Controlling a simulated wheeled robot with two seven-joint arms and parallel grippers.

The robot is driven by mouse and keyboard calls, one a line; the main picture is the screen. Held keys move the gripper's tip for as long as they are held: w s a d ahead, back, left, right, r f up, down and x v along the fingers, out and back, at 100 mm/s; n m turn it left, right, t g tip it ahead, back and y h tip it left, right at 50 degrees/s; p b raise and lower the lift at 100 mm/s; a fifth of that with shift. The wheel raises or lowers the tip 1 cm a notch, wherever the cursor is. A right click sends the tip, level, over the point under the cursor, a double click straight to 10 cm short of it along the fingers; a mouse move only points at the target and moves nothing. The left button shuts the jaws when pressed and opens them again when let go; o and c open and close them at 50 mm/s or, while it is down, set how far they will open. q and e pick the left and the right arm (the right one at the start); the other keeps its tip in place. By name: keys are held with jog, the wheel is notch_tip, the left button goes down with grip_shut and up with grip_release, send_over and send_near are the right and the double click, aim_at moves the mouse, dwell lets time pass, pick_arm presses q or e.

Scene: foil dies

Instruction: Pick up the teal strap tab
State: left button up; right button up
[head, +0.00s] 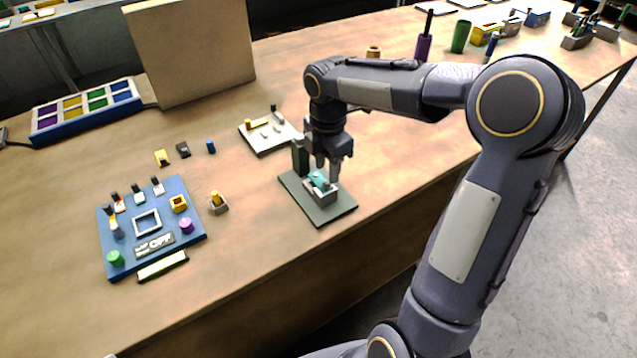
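The teal strap tab (319,181) sits on a small grey block (324,196) on the dark green plate (327,213), near the table's front edge. My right gripper (328,170) points straight down just above the tab. Its two fingers stand apart with a gap between them, and it looks empty. I cannot tell whether a fingertip touches the tab. My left gripper is not in view.
A dark upright post (299,156) stands on the plate, close left of my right gripper. A white tray (264,141) with small parts lies behind it. A blue board (183,243) with several pieces is to the left.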

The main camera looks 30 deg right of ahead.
aim_at(327, 183)
notch_tip(327, 183, down, 4)
jog(key=shift+s+r, duration=0.1)
jog(key=shift+s, duration=0.05)
grip_shut()
jog(key=shift+r, duration=0.15)
